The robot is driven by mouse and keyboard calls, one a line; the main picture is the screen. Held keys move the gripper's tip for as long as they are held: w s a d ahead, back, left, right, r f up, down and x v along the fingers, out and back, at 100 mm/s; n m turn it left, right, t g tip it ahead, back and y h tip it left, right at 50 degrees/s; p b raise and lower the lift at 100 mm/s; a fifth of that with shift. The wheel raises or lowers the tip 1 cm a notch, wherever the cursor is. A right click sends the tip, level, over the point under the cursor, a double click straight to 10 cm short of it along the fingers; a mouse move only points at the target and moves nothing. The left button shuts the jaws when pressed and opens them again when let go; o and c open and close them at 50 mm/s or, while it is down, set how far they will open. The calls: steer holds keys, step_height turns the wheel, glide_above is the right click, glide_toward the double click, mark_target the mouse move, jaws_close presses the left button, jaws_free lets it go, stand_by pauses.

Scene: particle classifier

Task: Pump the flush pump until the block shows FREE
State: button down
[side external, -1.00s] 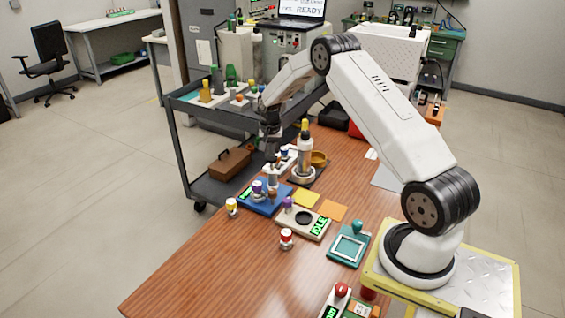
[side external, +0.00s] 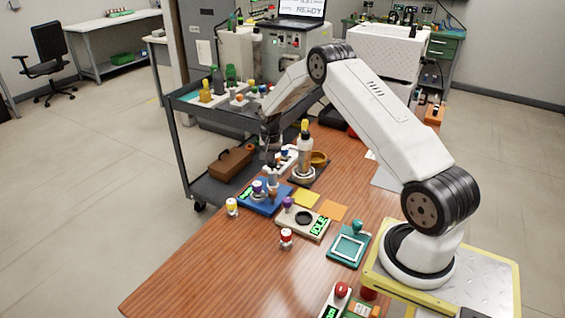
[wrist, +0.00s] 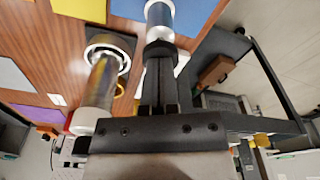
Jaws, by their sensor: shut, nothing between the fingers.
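The blue block (side external: 262,205) lies on the wooden table with a small green display (side external: 246,192) at its left end; its text is too small to read. A pale upright cylinder (side external: 271,179), which looks like the flush pump, stands at the block's far side. It also shows as a silver cylinder with a blue part (wrist: 160,14) in the wrist view. My gripper (wrist: 159,48) is shut and empty, with its fingertips at or just over the cylinder's top. Whether they touch it, I cannot tell.
A yellow-tipped bottle (side external: 304,155) stands close right of my gripper. A grey cart (side external: 180,105) stands behind. The front left of the table is clear.

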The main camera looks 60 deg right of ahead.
steer(key=shift+f, duration=0.5)
steer(key=a, duration=0.1)
steer(key=s+a+r, duration=0.1)
steer(key=shift+s+a, duration=0.15)
steer(key=shift+a, duration=0.25)
steer(key=shift+r, duration=0.1)
step_height(320, 180, up, 8)
steer(key=shift+s+a+f, duration=0.2)
steer(key=shift+a, duration=0.15)
stand_by(0.9)
